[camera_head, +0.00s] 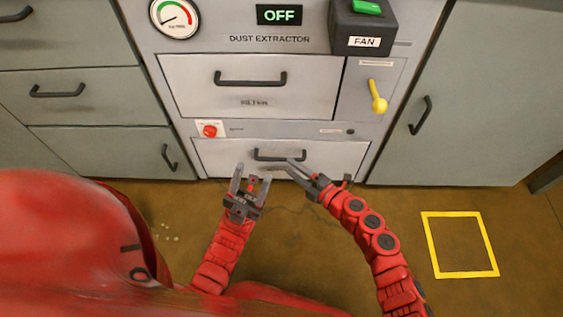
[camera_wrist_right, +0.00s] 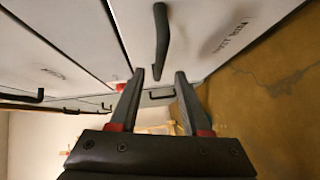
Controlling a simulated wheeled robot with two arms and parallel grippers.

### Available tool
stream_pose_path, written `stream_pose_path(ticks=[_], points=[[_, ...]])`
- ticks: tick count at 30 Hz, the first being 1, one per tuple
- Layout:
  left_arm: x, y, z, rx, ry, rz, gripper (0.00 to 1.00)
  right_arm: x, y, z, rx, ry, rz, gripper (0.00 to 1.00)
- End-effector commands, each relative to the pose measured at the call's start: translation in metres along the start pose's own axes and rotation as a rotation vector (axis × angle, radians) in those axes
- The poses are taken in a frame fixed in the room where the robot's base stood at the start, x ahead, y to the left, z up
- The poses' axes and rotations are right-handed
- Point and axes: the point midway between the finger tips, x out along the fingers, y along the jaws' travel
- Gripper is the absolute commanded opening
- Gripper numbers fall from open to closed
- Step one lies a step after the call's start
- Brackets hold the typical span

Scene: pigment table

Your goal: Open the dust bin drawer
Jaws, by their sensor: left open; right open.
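The dust bin drawer (camera_head: 215,156) is the lowest front of the dust extractor and looks shut. Its black bar handle (camera_head: 280,154) shows at the top middle of the front. In the right wrist view the handle (camera_wrist_right: 162,38) lies ahead of my fingers, its near end in line with the gap between them, beside the drawer's printed label (camera_wrist_right: 232,38). My right gripper (camera_head: 292,168) is open and empty, close to the handle's right end; contact cannot be told. It also shows in the wrist view (camera_wrist_right: 159,76). My left gripper (camera_head: 252,172) is open and empty, just before the drawer, left of the handle.
Above are the filter drawer (camera_head: 205,82), a red knob (camera_head: 209,130), a yellow lever (camera_head: 377,96) and the fan box (camera_head: 362,27). The display (camera_head: 279,14) reads OFF. Grey cabinets flank the extractor. The floor before it is clear, with a yellow square (camera_head: 459,273) at right.

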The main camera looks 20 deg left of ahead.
Motion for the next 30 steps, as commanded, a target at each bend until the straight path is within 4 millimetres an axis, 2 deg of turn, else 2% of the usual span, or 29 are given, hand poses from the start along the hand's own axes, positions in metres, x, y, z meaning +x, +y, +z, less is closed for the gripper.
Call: stream_pose_path(ticks=[1,3,9,20,21,28,29,30], points=[[-0.006,0.003,0.001,-0.003,0.0,0.008,0.5,0.013,-0.002,0.0,-0.003,0.003,0.004,0.47],[-0.009,0.005,0.002,-0.006,-0.001,0.018,0.5,0.027,-0.001,0.0,-0.002,0.003,0.005,0.47],[-0.014,0.01,0.004,-0.013,-0.002,0.037,0.5,0.052,0.0,0.001,-0.002,-0.001,0.002,0.47],[-0.014,0.011,0.004,-0.015,-0.003,0.043,0.5,0.058,0.001,0.0,-0.001,-0.001,0.001,0.47],[-0.014,0.011,0.004,-0.015,-0.003,0.043,0.5,0.058,0.001,0.0,-0.001,-0.001,0.001,0.45],[-0.014,0.011,0.005,-0.016,-0.003,0.043,0.5,0.058,0.001,0.001,-0.001,-0.001,0.001,0.04],[-0.014,0.011,0.005,-0.015,-0.003,0.043,0.5,0.058,0.001,0.0,-0.001,-0.001,0.001,0.0],[-0.014,0.011,0.005,-0.015,-0.003,0.043,0.5,0.058,0.001,0.0,-0.001,-0.001,0.001,0.0]])
